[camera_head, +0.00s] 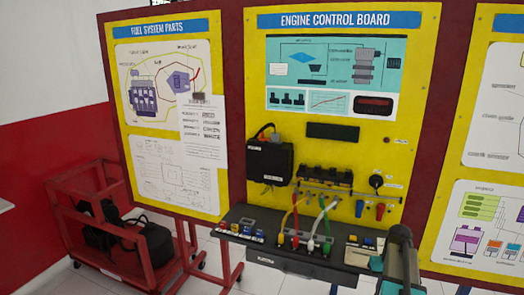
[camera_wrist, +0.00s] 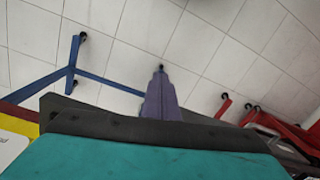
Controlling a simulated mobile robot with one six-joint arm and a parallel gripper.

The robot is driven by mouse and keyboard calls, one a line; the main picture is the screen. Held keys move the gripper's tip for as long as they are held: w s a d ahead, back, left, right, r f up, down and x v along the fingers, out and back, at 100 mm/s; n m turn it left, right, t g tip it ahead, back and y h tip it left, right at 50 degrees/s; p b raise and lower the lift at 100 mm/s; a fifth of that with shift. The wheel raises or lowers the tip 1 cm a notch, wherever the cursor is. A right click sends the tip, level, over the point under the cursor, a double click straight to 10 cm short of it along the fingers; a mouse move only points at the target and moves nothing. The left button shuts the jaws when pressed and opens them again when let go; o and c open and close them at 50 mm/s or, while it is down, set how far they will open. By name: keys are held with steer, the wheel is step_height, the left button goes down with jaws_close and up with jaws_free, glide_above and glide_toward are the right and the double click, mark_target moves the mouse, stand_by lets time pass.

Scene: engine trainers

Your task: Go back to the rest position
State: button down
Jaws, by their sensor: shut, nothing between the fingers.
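My gripper (camera_wrist: 162,98) shows in the wrist view as a narrow purple-grey pair of fingers, shut and empty, in front of a white tiled floor. Its dark body and a teal part of my arm fill the bottom of that view. In the head view my grey and teal arm (camera_head: 400,262) stands at the lower right, in front of the right end of the shelf under the engine control board (camera_head: 415,150). My fingers cannot be made out in the head view. No object is near the fingertips in the wrist view.
A dark shelf (camera_head: 270,257) with coloured plugs and cables juts out below the board. The fuel system parts board (camera_head: 218,100) stands to its left. A red wheeled frame (camera_head: 62,225) is at far left. Blue stand legs (camera_wrist: 75,52) with casters stand on open floor.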

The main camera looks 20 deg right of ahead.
steer(key=s+a+f+n+g+b, duration=0.1)
steer(key=s+a+f+n+g, duration=0.1)
steer(key=a+f, duration=1.1)
steer(key=s+a+f+n+g+b, duration=0.2)
steer(key=a+f, duration=0.8)
steer(key=a, duration=0.5)
steer(key=s+a+f+g+b, duration=0.1)
steer(key=s+a+f, duration=0.6)
steer(key=s, duration=0.2)
steer(key=s+a+f, duration=0.7)
steer(key=s, duration=0.3)
steer(key=shift+s+g+h+b, duration=0.15)
steer(key=shift+g+h+b, duration=0.2)
steer(key=shift+g+h, duration=0.05)
